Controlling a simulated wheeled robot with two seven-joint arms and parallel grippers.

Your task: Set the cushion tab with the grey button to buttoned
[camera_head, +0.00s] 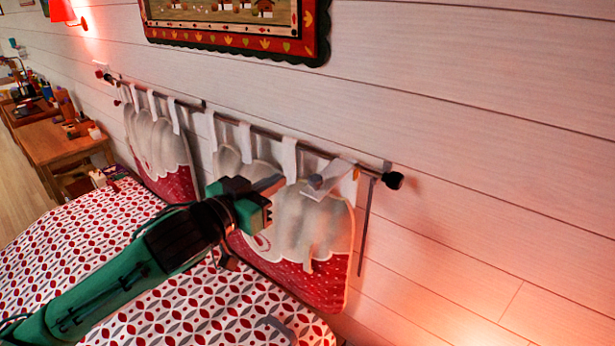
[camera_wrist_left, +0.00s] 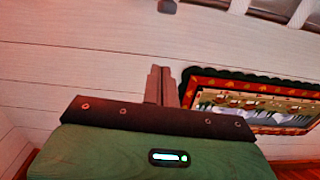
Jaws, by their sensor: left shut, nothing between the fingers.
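Two red and white cushions hang by white tabs from a dark rod on the wall; the nearer cushion (camera_head: 325,285) is at the right. At its right end, a white tab (camera_head: 336,174) sticks out from the rod, with a grey button (camera_head: 316,182) on it. Whether the button is through the tab is too small to tell. My left gripper (camera_head: 277,183) is shut and empty, in front of the nearer cushion and left of the grey button in the picture. Its closed fingers (camera_wrist_left: 159,86) show against the wall in the left wrist view. My right gripper is not in view.
The rod (camera_head: 265,132) ends in a dark knob (camera_head: 393,180). A framed picture (camera_head: 240,25) hangs above. A bed with a red and grey patterned cover (camera_head: 90,225) lies below. A wooden desk (camera_head: 60,142) with small items stands at the far left. The wall at right is clear.

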